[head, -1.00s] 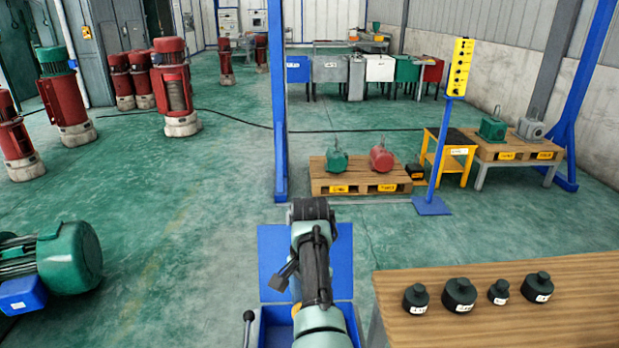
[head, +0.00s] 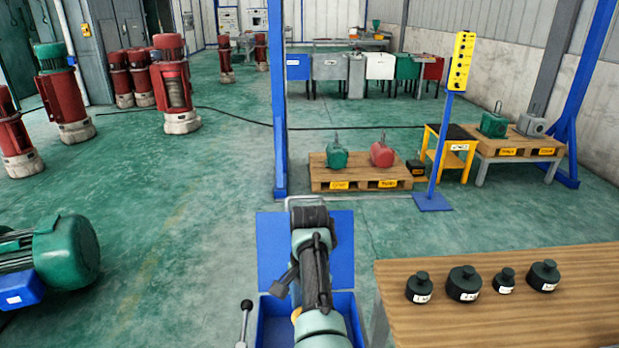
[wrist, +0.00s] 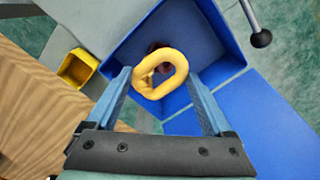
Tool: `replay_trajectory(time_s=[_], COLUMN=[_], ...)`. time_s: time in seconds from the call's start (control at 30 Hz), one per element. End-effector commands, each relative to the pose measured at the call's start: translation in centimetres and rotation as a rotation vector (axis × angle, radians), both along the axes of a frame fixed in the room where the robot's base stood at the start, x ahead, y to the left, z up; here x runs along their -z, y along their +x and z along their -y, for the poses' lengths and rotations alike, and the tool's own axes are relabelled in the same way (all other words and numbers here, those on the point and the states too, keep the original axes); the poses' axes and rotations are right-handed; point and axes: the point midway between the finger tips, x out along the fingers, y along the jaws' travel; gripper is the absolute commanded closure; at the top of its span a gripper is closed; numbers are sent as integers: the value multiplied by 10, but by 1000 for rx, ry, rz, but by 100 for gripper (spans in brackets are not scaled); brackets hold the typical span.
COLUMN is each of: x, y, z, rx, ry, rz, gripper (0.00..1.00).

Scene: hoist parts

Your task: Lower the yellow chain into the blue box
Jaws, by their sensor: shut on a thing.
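My gripper (wrist: 160,78) is shut on the yellow chain (wrist: 177,72); in the wrist view one thick oval link shows between its two fingertips. The chain hangs over the open blue box (wrist: 215,40), whose inside shows behind the link. A small dark reddish thing shows just past the link; I cannot tell what it is. In the head view the blue box (head: 352,308) stands below my arm with its flat blue lid (head: 272,255) opened to the far side.
A lever with a black knob (head: 246,306) stands left of the box. A wooden table (head: 500,315) with several black weights (head: 464,284) is close on the right. A yellow bin (wrist: 78,68) shows in the wrist view. A green motor (head: 65,255) lies left; floor between is clear.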

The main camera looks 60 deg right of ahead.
Motion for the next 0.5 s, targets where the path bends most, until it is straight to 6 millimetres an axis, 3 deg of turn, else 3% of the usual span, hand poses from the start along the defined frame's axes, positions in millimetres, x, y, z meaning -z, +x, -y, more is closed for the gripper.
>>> replay_trajectory(time_s=[0.5], x=[32], y=[0], z=[1], rx=[1], ry=[-2], rz=[2], gripper=[100])
